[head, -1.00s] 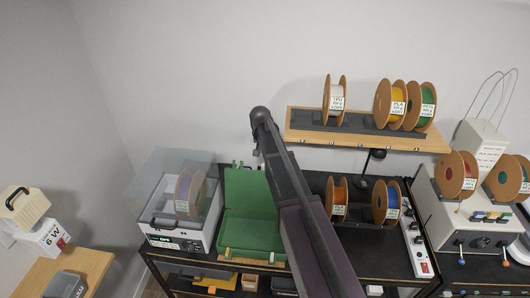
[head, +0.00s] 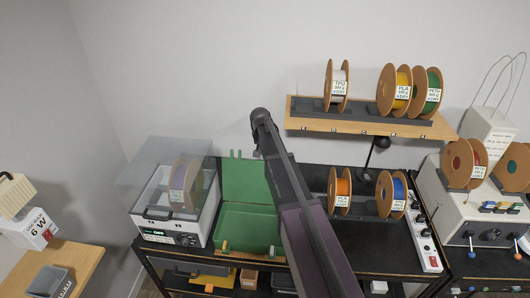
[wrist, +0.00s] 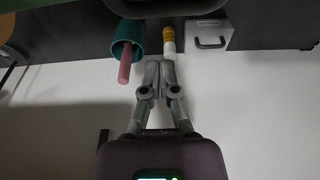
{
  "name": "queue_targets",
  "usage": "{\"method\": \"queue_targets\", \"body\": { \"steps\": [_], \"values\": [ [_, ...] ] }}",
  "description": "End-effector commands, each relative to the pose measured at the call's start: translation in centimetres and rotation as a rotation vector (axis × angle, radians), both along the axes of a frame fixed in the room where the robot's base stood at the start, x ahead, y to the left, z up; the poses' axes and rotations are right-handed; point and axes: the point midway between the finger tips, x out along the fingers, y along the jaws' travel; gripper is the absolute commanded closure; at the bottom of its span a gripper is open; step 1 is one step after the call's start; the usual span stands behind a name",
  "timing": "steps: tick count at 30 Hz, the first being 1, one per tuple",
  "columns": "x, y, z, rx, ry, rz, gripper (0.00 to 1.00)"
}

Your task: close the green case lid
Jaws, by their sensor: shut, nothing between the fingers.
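The green case (head: 245,240) sits open on the black bench in the head view. Its green lid (head: 243,178) stands up at the back of the case, with two small tabs on its top edge. My arm crosses in front of the right side of the case and hides part of it. My gripper (wrist: 159,64) shows in the wrist view, shut and empty. It is hidden behind my arm in the head view, so its distance from the lid cannot be told.
A clear-lidded dryer box (head: 172,222) stands left of the case. Orange (head: 340,188) and blue (head: 391,193) spools stand to the right. A wooden shelf (head: 300,118) with spools hangs above. The wrist view shows a teal cup (wrist: 120,52) and a pink rod (wrist: 125,70).

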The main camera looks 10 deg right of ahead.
Motion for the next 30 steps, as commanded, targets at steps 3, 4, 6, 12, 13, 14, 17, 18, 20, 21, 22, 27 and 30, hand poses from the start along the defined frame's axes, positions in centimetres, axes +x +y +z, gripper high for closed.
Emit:
{"method": "queue_targets", "body": {
  "steps": [3,4,6,12,13,14,17,18,20,21,22,27,30],
  "values": [
    [0.2,-0.1,-1.3,0.000,0.000,0.000,1.00],
    [-0.2,0.0,-1.1,0.000,0.000,0.001,1.00],
    [-1.4,0.4,-0.6,0.000,0.000,0.002,1.00],
    [-3.1,1.1,-0.4,0.000,0.000,0.001,1.00],
    [-3.2,1.1,-0.4,0.000,0.000,0.001,1.00],
    [-3.3,1.2,-0.4,0.000,0.000,0.000,1.00],
    [-3.5,1.3,-0.4,0.000,0.000,0.001,1.00],
    [-3.6,1.3,-0.4,0.000,0.000,0.001,1.00],
    [-3.6,1.4,-0.4,0.000,0.000,0.001,1.00],
    [-3.6,1.4,-0.4,0.000,0.000,0.001,1.00],
    [-3.6,1.4,-0.4,0.000,0.000,0.001,1.00],
    [-3.6,0.1,-0.4,0.000,0.000,0.001,1.00],
    [-3.6,1.2,-0.4,0.000,-0.001,0.004,1.00]
  ]
}}
